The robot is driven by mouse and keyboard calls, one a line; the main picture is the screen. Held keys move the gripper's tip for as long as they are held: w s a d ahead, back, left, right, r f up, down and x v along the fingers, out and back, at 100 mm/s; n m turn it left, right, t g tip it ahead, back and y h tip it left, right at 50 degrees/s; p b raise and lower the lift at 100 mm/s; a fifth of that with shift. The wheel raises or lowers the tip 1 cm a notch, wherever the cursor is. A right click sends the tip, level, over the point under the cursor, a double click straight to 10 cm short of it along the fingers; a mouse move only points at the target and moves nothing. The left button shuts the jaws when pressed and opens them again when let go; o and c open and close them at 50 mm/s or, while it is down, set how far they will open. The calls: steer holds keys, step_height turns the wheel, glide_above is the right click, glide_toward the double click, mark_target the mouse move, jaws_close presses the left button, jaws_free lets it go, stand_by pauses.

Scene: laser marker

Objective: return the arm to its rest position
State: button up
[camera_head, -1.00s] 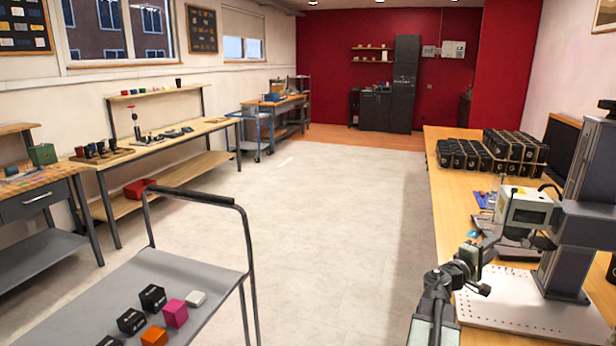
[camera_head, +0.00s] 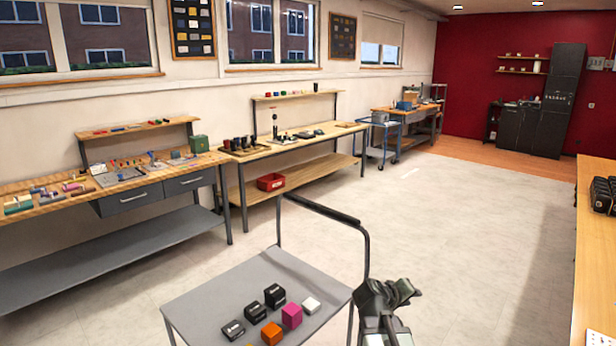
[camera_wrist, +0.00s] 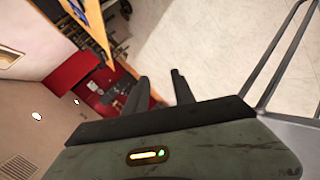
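My arm stands at the lower right of centre in the head view, beside the right edge of the grey cart. My gripper (camera_head: 402,291) is at its upper end, in front of the pale floor. In the wrist view, the two dark fingers of my gripper (camera_wrist: 160,84) stand apart with nothing between them. The wrist view is tilted and shows floor, a red wall and a wooden tabletop beyond the fingers.
The grey cart (camera_head: 222,290) carries black boxes, an orange block (camera_head: 271,333), a magenta block (camera_head: 292,315) and a white block (camera_head: 311,305). Workbenches (camera_head: 290,150) line the left wall. A wooden table (camera_head: 592,250) stands at the right edge. The middle floor is clear.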

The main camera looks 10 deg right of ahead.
steer(key=s+a+f+g+y, duration=0.2)
steer(key=s+a+f+y, duration=0.1)
steer(key=a, duration=0.5)
steer(key=s+a+f+g+y, duration=0.2)
steer(key=s+a+f+y, duration=0.1)
steer(key=a, duration=0.5)
steer(key=s+a+f+m+g+y, duration=0.1)
steer(key=s+a+f+g+y, duration=0.1)
steer(key=a, duration=0.6)
steer(key=s+f+y, duration=0.1)
steer(key=s+y, duration=0.1)
steer(key=s, duration=0.1)
steer(key=shift+s+a+f+p, duration=0.2)
steer(key=shift+s+f+p, duration=0.05)
steer(key=shift+f+p, duration=0.1)
